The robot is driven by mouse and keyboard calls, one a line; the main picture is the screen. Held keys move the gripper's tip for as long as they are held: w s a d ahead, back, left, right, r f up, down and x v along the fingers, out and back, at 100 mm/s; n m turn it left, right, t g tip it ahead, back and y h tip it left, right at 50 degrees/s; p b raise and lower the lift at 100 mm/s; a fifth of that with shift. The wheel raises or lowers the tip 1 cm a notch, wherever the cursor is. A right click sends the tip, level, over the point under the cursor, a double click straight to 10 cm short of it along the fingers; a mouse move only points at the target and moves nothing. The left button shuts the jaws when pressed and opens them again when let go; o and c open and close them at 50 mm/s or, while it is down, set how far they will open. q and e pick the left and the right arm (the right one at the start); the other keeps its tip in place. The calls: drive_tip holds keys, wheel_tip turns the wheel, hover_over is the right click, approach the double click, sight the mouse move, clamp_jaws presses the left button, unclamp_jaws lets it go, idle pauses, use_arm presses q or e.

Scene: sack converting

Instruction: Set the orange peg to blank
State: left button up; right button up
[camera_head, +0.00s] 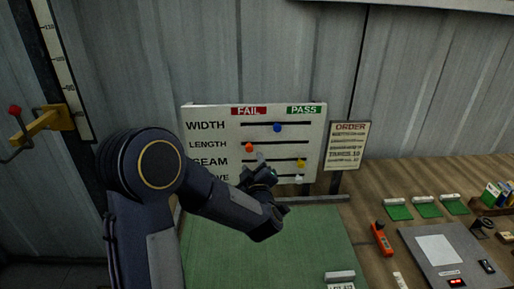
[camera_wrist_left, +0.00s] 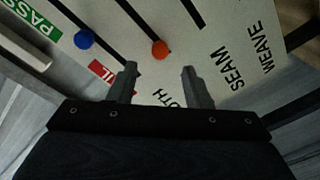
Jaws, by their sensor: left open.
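The orange peg (camera_head: 248,147) sits at the left end of the LENGTH slot on the white board (camera_head: 225,112), below the red FAIL label. The blue peg (camera_head: 277,127) is midway along the WIDTH slot. The yellow peg (camera_head: 301,162) is near the right end of SEAM, and a white peg (camera_head: 298,179) is low on the right. My left gripper (camera_head: 263,168) is open and empty in front of the lower board, hiding part of the SEAM and WEAVE rows. In the left wrist view the orange peg (camera_wrist_left: 160,48) lies just beyond the gap between the fingertips (camera_wrist_left: 160,72).
An ORDER card (camera_head: 347,144) stands right of the board. A green mat (camera_head: 300,235) covers the bench below. An orange tool (camera_head: 381,238), a grey panel (camera_head: 408,240) and several green pads (camera_head: 427,207) lie to the right. A gauge (camera_head: 62,60) hangs at left.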

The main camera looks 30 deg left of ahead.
sight(250, 150)
use_arm(q)
drive_tip(key=p+x, duration=0.2)
drive_tip(key=x, duration=0.5)
drive_tip(key=shift+w+a, duration=0.25)
drive_tip(key=shift+c, duration=0.5)
clamp_jaws()
